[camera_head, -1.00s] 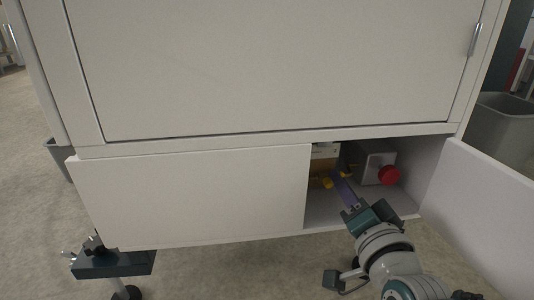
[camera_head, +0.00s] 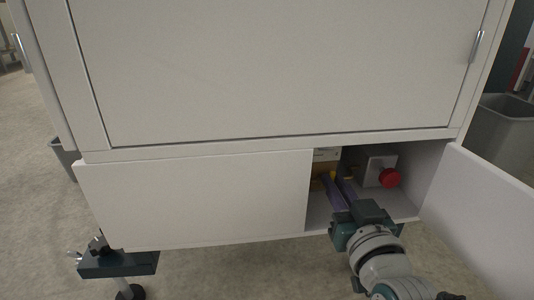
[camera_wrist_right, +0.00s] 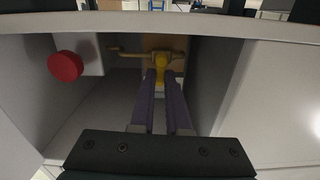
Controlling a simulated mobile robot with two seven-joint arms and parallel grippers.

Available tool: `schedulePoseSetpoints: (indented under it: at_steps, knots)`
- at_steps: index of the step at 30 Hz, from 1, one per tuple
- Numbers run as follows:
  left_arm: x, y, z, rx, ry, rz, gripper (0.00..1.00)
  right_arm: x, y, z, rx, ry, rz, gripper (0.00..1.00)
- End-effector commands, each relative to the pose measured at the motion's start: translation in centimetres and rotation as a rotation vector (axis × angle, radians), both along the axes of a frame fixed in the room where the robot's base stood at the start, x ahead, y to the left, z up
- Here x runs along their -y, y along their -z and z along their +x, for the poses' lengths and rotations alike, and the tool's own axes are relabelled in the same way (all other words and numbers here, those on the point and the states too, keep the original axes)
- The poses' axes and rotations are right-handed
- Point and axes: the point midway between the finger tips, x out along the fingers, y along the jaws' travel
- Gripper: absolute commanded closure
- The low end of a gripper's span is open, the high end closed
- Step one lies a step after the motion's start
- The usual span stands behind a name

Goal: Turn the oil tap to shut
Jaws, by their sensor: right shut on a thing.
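The oil tap shows in the right wrist view as a brass-coloured pipe fitting (camera_wrist_right: 125,53) with a yellow handle (camera_wrist_right: 160,65). It sits inside the open lower compartment of the white cabinet. My right gripper (camera_wrist_right: 162,82) reaches in with its two purple fingers on either side of the yellow handle and is shut on it. In the head view my right gripper (camera_head: 336,180) covers much of the tap, and only small yellow parts show by the fingertips. My left gripper is not in view.
A grey box with a red knob (camera_head: 389,177) stands right of the tap; the knob also shows in the wrist view (camera_wrist_right: 65,66). The open door (camera_head: 485,205) bounds the right side, a closed panel (camera_head: 195,200) the left. A bin (camera_head: 508,130) stands far right.

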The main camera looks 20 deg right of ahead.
Motion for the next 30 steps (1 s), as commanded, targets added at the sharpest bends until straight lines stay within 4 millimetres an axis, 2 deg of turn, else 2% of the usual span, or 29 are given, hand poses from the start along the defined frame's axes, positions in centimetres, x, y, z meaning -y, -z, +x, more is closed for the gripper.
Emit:
schedulePoseSetpoints:
  at_steps: [6,21,22,30]
  knots:
    - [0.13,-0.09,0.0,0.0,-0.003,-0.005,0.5,-0.16,-0.46,0.18,0.0,0.0,-0.061,1.0]
    - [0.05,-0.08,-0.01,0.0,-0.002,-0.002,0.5,-0.2,-0.5,0.21,-0.003,0.0,-0.077,1.0]
    - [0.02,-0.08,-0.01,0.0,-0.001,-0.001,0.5,-0.19,-0.5,0.22,-0.003,0.0,-0.077,0.84]
    - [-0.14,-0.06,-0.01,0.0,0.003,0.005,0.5,-0.17,-0.25,0.12,-0.01,-0.001,-0.074,0.56]
